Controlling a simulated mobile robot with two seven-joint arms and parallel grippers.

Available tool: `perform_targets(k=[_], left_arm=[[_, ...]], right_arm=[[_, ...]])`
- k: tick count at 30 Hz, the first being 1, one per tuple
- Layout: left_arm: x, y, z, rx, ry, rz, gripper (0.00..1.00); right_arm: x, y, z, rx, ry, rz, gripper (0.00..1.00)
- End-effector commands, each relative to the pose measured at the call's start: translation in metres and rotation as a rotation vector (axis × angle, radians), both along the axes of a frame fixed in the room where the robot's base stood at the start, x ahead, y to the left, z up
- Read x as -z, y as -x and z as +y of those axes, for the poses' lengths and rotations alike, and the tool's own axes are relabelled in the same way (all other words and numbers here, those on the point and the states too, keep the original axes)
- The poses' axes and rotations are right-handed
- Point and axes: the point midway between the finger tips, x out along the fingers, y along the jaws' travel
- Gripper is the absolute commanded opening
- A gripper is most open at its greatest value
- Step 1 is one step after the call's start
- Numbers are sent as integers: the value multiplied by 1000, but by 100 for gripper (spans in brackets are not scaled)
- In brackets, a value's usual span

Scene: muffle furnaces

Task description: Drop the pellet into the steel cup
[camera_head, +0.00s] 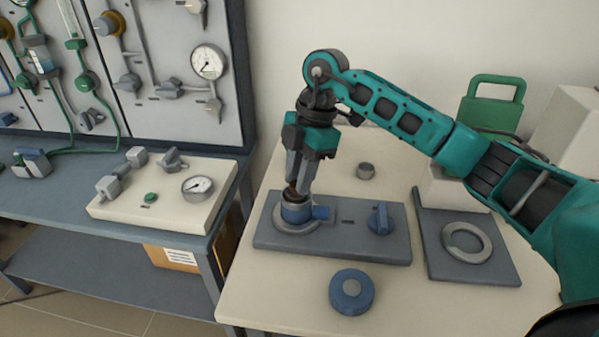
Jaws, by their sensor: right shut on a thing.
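My right gripper (293,187) points down over the blue-banded round holder (296,213) at the left of a grey plate, its fingertips at the dark opening. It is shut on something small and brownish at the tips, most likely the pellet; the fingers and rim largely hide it. I cannot tell whether it touches the inside. A small grey metal cylinder (366,171) with a dark top stands behind the plate. I cannot tell for sure whether this or the holder's insert is the steel cup. My left gripper is out of view.
The grey plate (345,246) also bears a blue knob (380,219). A blue round lid-like piece (351,291) lies in front. A grey stand with a ring (467,242) is at right. A gauge box (163,194) sits on the left bench. The table's front right is clear.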

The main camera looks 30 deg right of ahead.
Motion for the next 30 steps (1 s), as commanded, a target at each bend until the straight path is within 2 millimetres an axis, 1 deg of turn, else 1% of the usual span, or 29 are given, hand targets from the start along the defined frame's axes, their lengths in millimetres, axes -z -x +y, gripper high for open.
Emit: perform_targets(k=[1, 2, 10, 21, 26, 30], left_arm=[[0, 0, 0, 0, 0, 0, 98], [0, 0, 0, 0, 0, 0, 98], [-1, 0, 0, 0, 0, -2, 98], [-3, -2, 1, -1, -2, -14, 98], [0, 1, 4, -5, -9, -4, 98], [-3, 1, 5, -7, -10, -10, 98]], right_arm=[[0, 0, 0, 0, 0, 0, 26], [0, 0, 0, 0, 0, 0, 29], [0, 0, 0, 0, 0, 0, 55], [0, 0, 0, 0, 0, 0, 55], [-32, -2, -8, 2, 0, -6, 55], [-64, -3, -17, 3, 1, -6, 55]])
